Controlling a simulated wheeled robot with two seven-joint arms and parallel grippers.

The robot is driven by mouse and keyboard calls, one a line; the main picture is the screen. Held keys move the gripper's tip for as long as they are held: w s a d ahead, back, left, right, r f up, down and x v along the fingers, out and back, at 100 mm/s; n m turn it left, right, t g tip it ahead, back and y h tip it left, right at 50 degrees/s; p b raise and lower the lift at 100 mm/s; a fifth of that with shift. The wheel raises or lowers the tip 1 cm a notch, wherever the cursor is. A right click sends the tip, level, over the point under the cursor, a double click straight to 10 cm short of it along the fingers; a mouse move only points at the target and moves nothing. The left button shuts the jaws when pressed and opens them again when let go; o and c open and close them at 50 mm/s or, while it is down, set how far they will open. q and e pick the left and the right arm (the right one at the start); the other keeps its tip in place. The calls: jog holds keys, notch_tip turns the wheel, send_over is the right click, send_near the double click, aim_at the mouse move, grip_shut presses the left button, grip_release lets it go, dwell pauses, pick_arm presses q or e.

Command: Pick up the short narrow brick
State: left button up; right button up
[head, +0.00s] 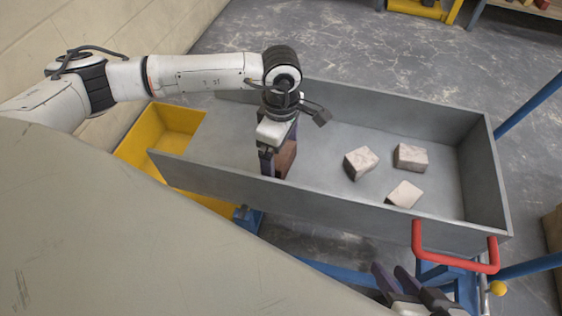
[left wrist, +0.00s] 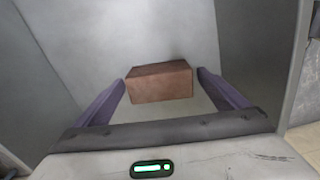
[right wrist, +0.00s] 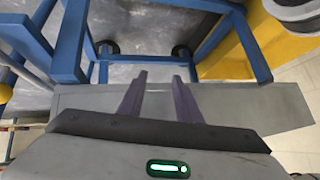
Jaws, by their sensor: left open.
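A reddish-brown brick (head: 287,157) is in the grey trough, partly hidden behind my left gripper (head: 272,170) in the head view. The left wrist view shows the brick (left wrist: 160,82) between the tips of my open left gripper (left wrist: 161,78), with the left fingertip very close to it. I cannot tell whether either finger touches it. Three pale, mottled bricks (head: 361,162), (head: 410,157), (head: 404,195) lie apart further right in the trough. My right gripper (head: 394,272) is open and empty, outside the trough's near side; its fingers also show in the right wrist view (right wrist: 158,75).
The grey trough (head: 330,200) has raised walls around the bricks. A red handle (head: 455,262) is at its near right corner. A yellow tub (head: 170,125) stands at the left, by a wall. Blue frame bars (head: 530,105) run beside and under the trough.

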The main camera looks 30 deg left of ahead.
pick_arm(q)
jog(key=c, duration=1.5)
